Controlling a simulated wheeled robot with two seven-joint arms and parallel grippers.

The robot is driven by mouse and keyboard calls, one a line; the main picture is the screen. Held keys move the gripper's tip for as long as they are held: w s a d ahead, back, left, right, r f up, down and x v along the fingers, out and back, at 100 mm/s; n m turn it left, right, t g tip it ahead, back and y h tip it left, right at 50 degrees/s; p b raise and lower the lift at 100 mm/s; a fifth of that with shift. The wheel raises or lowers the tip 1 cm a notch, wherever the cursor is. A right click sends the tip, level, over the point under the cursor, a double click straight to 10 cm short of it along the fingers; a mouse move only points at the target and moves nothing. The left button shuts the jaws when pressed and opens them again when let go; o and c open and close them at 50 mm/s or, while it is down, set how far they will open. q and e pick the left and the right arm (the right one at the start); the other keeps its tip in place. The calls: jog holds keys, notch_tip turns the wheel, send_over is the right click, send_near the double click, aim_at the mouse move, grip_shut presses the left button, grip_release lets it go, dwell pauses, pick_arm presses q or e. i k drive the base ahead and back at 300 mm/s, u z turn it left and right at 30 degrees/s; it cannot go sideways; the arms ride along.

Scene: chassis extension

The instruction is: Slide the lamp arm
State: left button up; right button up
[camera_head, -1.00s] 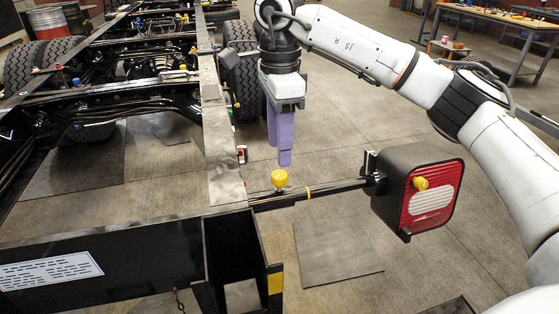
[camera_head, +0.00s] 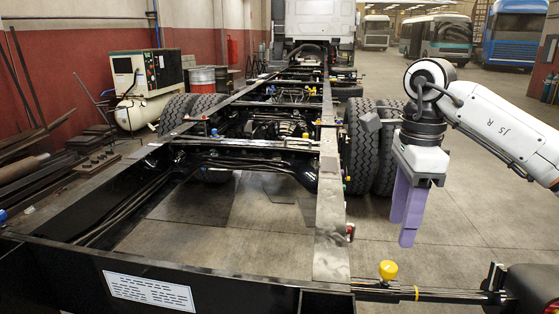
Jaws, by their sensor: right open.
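The lamp arm (camera_head: 434,294) is a dark bar with a yellow band, running right from the rear corner of the chassis frame. A yellow knob (camera_head: 388,270) stands on it near the frame. At its right end is the dark lamp housing (camera_head: 533,287), cut off by the picture's edge. My right gripper (camera_head: 406,235) has purple fingers pointing down. It is open and empty, above and slightly right of the yellow knob, and apart from the arm. My left gripper is not in view.
The black chassis (camera_head: 329,210) runs back to a white truck cab (camera_head: 318,20), with wheels (camera_head: 363,145) behind my gripper. A white compressor (camera_head: 148,85) stands at the left wall.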

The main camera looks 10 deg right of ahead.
aim_at(413, 293)
jog(key=k, duration=0.95)
